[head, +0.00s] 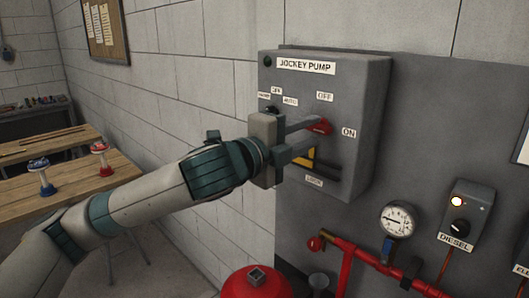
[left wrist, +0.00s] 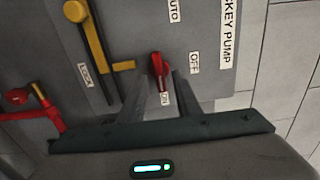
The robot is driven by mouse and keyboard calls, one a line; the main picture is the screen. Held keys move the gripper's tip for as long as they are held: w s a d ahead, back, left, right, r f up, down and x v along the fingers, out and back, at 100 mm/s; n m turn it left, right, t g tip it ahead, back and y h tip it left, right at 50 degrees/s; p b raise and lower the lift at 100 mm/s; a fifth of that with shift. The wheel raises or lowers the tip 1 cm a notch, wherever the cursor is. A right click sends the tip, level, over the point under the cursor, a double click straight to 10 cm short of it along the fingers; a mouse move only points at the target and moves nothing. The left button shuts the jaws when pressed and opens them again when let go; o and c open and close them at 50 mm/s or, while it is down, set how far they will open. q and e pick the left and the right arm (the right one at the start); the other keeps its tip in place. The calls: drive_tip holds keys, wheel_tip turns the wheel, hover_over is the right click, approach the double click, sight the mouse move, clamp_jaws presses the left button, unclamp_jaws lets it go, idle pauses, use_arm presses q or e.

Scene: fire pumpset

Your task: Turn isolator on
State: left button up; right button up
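The grey JOCKEY PUMP box (head: 360,95) is on the wall panel, with OFF and ON labels on its front. Its red isolator handle (head: 320,126) sits between those labels. In the left wrist view the red handle (left wrist: 157,68) lies between the fingertips and points toward the ON label. My left gripper (head: 316,137) reaches the box front from the left, its two fingers apart on either side of the handle. Whether a finger touches the handle I cannot tell. The upper finger partly hides the handle in the head view. My right gripper is not in view.
A yellow lever (left wrist: 95,45) is on the box, close to the gripper. Below are a pressure gauge (head: 397,221), red pipes (head: 355,257) and a DIESEL switch box (head: 467,215). A wooden table (head: 75,183) with two valves stands at left.

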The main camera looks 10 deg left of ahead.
use_arm(q)
drive_tip(key=b+v, duration=1)
drive_tip(key=v, duration=0.6)
drive_tip(key=shift+s, duration=0.1)
